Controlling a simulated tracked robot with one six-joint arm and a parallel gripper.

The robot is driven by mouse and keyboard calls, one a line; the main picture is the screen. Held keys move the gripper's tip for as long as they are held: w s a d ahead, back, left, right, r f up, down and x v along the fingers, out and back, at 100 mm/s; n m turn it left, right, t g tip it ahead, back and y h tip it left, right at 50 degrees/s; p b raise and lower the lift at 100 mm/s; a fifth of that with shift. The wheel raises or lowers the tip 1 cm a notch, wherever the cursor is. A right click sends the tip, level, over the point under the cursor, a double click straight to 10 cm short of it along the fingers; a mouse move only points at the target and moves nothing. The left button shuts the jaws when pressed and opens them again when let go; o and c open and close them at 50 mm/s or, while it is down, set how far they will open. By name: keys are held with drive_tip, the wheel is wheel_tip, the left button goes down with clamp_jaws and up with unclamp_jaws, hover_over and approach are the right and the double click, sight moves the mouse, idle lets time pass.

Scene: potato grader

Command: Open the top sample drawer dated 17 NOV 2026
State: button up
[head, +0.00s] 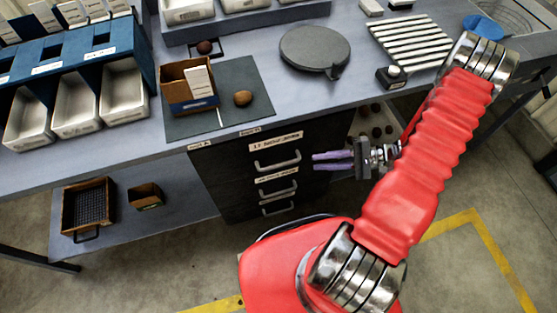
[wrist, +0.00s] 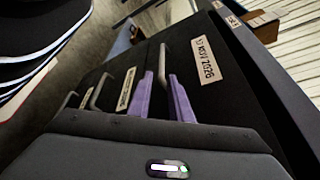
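The top drawer (head: 240,165) is shut in the dark cabinet under the bench. Its metal handle (head: 277,164) sits below a pale label (head: 275,141). In the wrist view the label (wrist: 206,62) reads 17 NOV 2026, turned sideways. My gripper (head: 315,161) is open, with two purple fingers pointing left at the drawer front, just right of the handle in the head view. In the wrist view the handle (wrist: 162,62) appears between the fingertips (wrist: 160,75). I see no finger closed on it, and the exact distance is hard to tell.
Two lower drawers have handles (head: 277,187) (head: 278,209) close below the top one. The bench edge (head: 340,112) overhangs the cabinet. On the bench lie a dark mat (head: 240,75), an open box (head: 185,78) and a round grey plate (head: 314,48). Open floor lies before the drawers.

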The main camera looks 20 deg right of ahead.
sight(281, 164)
drive_tip(key=shift+a+r+n, duration=0.1)
drive_tip(key=shift+r+n, duration=0.1)
drive_tip(key=shift+n, duration=0.1)
drive_tip(key=shift+a, duration=0.15)
drive_tip(key=x, duration=1.3)
drive_tip(key=shift+w+a, duration=0.1)
drive_tip(key=shift+a, duration=0.15)
drive_tip(key=shift+c, duration=0.2)
clamp_jaws()
